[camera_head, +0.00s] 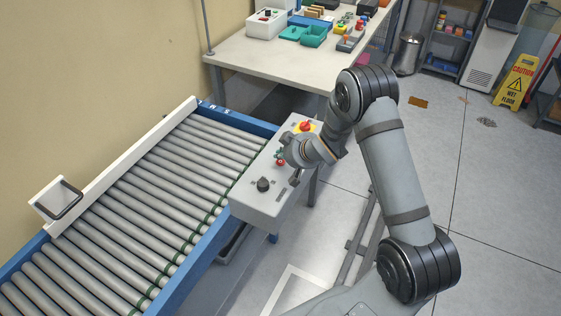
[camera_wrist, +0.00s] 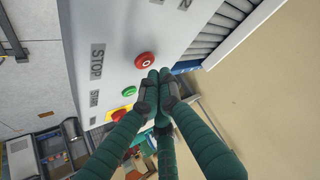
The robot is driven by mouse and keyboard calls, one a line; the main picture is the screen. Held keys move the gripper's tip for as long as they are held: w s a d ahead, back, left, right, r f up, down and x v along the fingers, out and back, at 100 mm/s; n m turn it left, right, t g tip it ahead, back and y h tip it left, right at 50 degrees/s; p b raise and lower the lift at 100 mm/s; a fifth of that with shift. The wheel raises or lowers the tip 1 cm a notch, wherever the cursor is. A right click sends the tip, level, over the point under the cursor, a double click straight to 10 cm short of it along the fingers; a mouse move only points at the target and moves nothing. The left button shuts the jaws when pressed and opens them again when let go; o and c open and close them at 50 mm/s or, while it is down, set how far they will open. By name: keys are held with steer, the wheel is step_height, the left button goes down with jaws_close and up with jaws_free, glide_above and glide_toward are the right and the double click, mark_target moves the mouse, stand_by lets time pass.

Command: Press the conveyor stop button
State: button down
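The conveyor control box is a grey panel (camera_head: 262,200) beside the rollers. Its red stop button (camera_wrist: 145,61) is round, with a white ring mark, level with a "STOP" label (camera_wrist: 97,62). This button also shows in the head view (camera_head: 280,162). A green button (camera_wrist: 129,91) sits by the "START" label. My gripper (camera_wrist: 159,76) has its dark green fingers together, with nothing seen between them. The fingertips are close beside the red button; I cannot tell whether they touch the panel. In the head view my wrist partly covers the box.
A red emergency knob on a yellow plate (camera_head: 306,126) is at the box's far end, and a black knob (camera_head: 263,184) at its near end. The roller conveyor (camera_head: 140,205) runs along the left. A cluttered workbench (camera_head: 270,51) stands behind.

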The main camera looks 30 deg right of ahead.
mark_target(281, 163)
steer(key=shift+f+b, duration=0.2)
steer(key=shift+b, duration=0.1)
stand_by(0.4)
steer(key=shift+f+b, duration=0.25)
steer(key=shift+b, duration=0.15)
steer(key=shift+f+b, duration=0.35)
steer(key=shift+b, duration=0.1)
stand_by(0.5)
steer(key=shift+r, duration=0.1)
stand_by(0.3)
steer(key=shift+r+p, duration=0.45)
steer(key=shift+r, duration=0.25)
steer(key=shift+r+p, duration=1.65)
steer(key=shift+r, duration=0.85)
